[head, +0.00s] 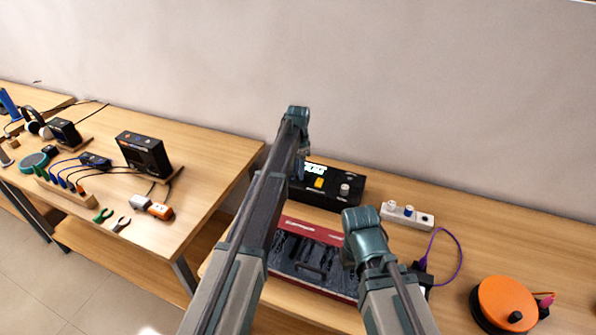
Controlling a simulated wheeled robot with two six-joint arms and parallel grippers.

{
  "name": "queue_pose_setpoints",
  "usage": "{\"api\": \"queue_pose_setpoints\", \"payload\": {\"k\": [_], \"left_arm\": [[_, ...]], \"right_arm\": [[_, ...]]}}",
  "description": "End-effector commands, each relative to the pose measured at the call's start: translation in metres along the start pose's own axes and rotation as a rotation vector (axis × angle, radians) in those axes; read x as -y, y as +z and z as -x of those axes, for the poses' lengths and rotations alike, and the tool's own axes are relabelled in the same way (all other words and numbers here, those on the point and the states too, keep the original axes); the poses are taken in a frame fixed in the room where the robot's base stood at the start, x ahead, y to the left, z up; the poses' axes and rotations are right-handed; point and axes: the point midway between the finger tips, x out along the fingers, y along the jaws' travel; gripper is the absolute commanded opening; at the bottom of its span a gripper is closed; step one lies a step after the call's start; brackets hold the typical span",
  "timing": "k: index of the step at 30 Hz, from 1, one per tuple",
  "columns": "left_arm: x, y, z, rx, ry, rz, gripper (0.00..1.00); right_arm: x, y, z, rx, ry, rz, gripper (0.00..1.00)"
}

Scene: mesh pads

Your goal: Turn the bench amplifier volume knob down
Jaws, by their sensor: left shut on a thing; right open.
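The bench amplifier, a black box (330,199), sits on the right-hand table against the wall. Its top face shows a lit display (316,169), a yellow part (319,183) and a pale round knob (345,188) on the right. My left gripper (301,168) reaches down at the box's left end and is shut there. It hides that end, so what it grips, seemingly a knob of the amplifier, is not clearly visible. My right gripper (350,262) is open, lower and nearer, over the right part of a red-edged case; its fingers are mostly hidden by its wrist.
The red-edged case (312,232) with dark contents lies in front of the amplifier. A white socket strip (407,215), a purple cable (461,262) and an orange reel (505,299) lie to the right. The left table (205,160) holds several devices and tools.

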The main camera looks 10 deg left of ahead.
Motion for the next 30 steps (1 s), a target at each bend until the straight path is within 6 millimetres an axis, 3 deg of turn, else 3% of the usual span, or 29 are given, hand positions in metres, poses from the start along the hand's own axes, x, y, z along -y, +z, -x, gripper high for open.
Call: {"api": "queue_pose_setpoints", "payload": {"k": [30], "left_arm": [[-0.0007, -0.0004, 0.0000, 0.000, 0.000, 0.966, 0.00]], "right_arm": [[0.0000, 0.0000, 0.0000, 0.000, 0.000, 0.000, 0.50]]}}
